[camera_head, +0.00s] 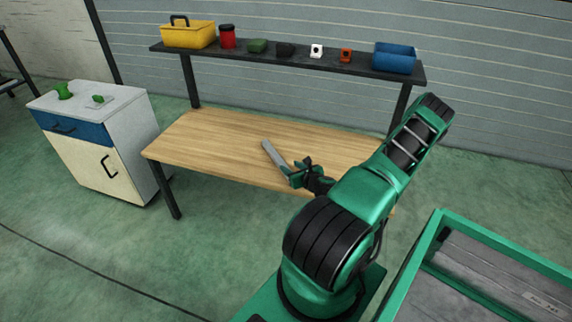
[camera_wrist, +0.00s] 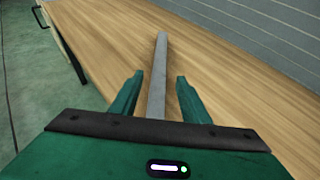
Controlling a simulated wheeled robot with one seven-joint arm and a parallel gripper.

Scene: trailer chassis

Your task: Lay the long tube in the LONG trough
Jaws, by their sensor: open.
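The long grey tube (camera_head: 275,156) lies on the wooden bench near its front edge. In the wrist view the tube (camera_wrist: 160,75) runs away from me, between the two green fingers of my gripper (camera_wrist: 156,95). The fingers are open, with a gap on each side of the tube. In the head view my gripper (camera_head: 300,172) is over the tube's near end and hides that end. At lower right is a green-framed structure with grey inner surfaces (camera_head: 490,270); I cannot tell whether the long trough is part of it.
The wooden bench (camera_head: 215,140) is otherwise clear. A dark shelf (camera_head: 300,62) above its back carries a yellow toolbox (camera_head: 188,35), a red can (camera_head: 227,37), a blue bin (camera_head: 394,58) and several small items. A cabinet (camera_head: 100,135) stands at the left. Green floor is open in front.

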